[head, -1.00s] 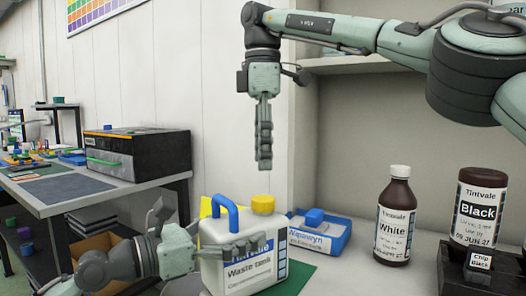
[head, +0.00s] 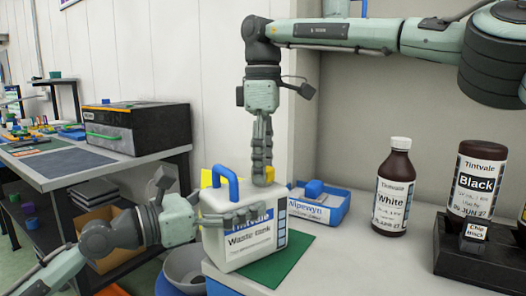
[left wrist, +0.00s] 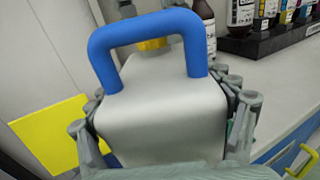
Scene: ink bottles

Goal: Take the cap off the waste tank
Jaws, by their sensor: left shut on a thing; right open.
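The white waste tank (head: 240,252) stands upright at the front left of the bench, with a blue handle (head: 222,180) on top. My left gripper (head: 232,216) is shut on the tank's body, its fingers along opposite sides in the left wrist view (left wrist: 165,115). The yellow cap (head: 267,174) is on the tank's top right, mostly hidden by my right gripper's fingers. It also shows behind the handle in the left wrist view (left wrist: 152,44). My right gripper (head: 262,180) points straight down at the cap, open; whether its fingers touch the cap I cannot tell.
A blue tray (head: 328,212) is behind the tank. A white-labelled brown bottle (head: 394,190) and a black-labelled one (head: 473,180) in a dark rack (head: 480,255) stand at right. A green mat (head: 280,265) lies by the tank. A grey bowl (head: 185,268) is below left.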

